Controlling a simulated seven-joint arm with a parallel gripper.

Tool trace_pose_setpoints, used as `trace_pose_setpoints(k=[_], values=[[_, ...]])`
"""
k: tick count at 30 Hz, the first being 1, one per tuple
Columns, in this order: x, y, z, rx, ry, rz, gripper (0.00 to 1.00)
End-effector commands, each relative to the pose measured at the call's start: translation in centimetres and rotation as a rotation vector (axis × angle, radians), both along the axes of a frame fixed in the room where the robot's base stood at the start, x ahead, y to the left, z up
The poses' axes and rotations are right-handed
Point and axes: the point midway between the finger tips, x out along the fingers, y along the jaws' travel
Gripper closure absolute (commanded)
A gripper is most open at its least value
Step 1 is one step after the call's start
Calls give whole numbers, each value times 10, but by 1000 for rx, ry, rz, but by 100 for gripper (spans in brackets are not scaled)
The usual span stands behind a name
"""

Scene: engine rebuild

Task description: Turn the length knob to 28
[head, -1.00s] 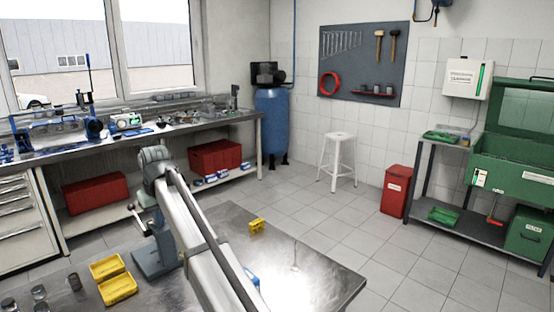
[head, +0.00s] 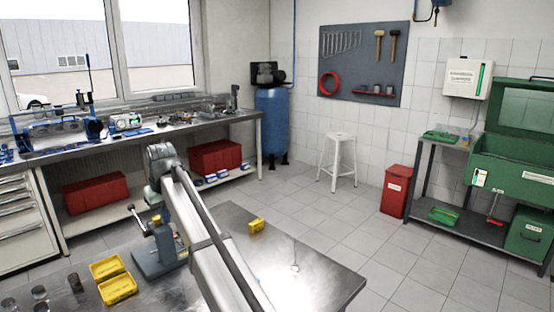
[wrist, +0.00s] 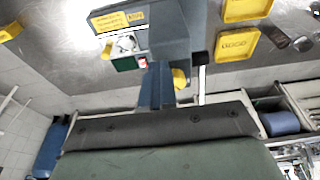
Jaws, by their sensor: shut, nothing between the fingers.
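A grey-blue bench machine (head: 158,256) stands on the steel table, partly behind my arm. In the wrist view the machine (wrist: 178,35) has a yellow label (wrist: 118,20), a small pale panel and a red spot (wrist: 143,62). My gripper (wrist: 157,68) is shut and empty, its fingers just in front of the machine. I cannot tell whether they touch it. I cannot pick out the length knob or read its setting.
Two yellow trays (head: 106,267) (head: 118,288) and several metal cylinders (head: 75,283) lie left of the machine. A small yellow block (head: 256,225) stands to its right. The table's right part (head: 325,270) is mostly clear.

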Motion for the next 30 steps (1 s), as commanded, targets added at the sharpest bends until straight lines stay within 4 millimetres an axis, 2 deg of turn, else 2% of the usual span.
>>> trace_pose_setpoints(k=[1,6,19,30], values=[[2,5,3,11,-6,4,100],[1,6,3,13,-5,5,100],[-2,-3,4,10,-4,4,100],[-2,-4,34,7,-3,3,100]])
